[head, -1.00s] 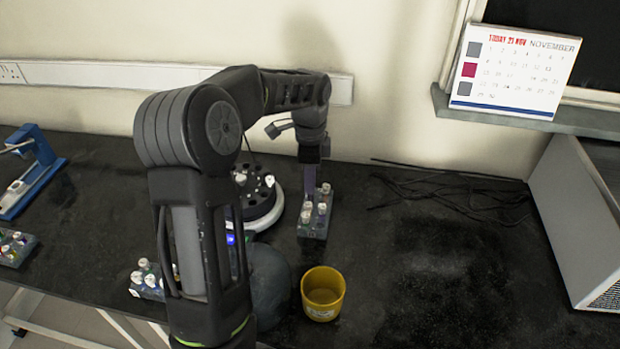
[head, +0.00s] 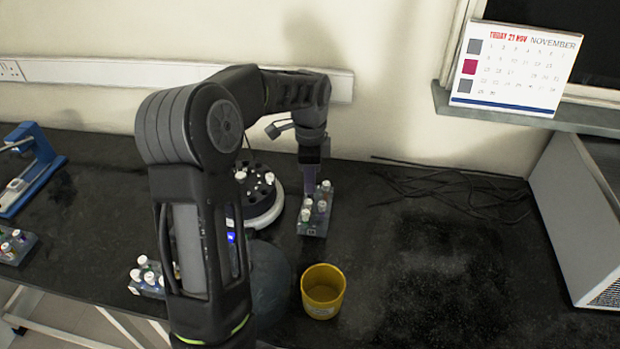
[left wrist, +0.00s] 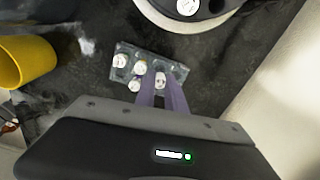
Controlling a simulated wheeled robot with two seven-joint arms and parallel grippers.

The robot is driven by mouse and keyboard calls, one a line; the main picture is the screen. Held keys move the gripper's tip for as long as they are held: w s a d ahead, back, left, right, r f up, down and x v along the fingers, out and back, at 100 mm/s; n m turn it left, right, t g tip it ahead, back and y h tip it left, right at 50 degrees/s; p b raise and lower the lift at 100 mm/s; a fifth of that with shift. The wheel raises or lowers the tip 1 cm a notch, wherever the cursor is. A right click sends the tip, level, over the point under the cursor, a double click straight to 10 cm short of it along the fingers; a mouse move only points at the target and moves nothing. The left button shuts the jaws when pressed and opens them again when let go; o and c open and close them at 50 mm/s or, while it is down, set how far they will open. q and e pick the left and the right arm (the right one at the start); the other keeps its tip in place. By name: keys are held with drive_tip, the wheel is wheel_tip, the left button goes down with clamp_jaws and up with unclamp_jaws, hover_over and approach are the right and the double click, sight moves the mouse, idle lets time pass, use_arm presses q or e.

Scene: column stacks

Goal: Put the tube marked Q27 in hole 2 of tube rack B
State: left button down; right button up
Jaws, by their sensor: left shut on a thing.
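My left gripper (head: 310,188) points down at the far end of a small grey tube rack (head: 312,230). In the left wrist view its purple fingers (left wrist: 162,88) are shut on a white-capped tube (left wrist: 160,79), which is over or in that rack; I cannot tell how deep it sits. Several other white-capped tubes stand in the same rack (left wrist: 150,60). The marks on the caps and the rack's letter are too small to read, so I cannot tell which tube is Q27 or which rack is B. My right gripper is not in view.
A round dark rotor with a white base (head: 262,222) stands just left of the rack. A yellow cup (head: 322,291) stands in front. Other tube racks (head: 148,290) (head: 12,250) are at left. Cables (head: 450,190) lie at the back right; the bench before them is clear.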

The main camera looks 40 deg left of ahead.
use_arm(q)
drive_tip(key=shift+f, duration=0.25)
idle(0.3)
drive_tip(key=shift+f+b, duration=0.65)
drive_tip(key=shift+f, duration=0.2)
drive_tip(key=c, duration=1)
unclamp_jaws()
drive_tip(key=shift+c, duration=0.2)
drive_tip(key=shift+r+p, duration=2.5)
drive_tip(key=shift+r, duration=0.55)
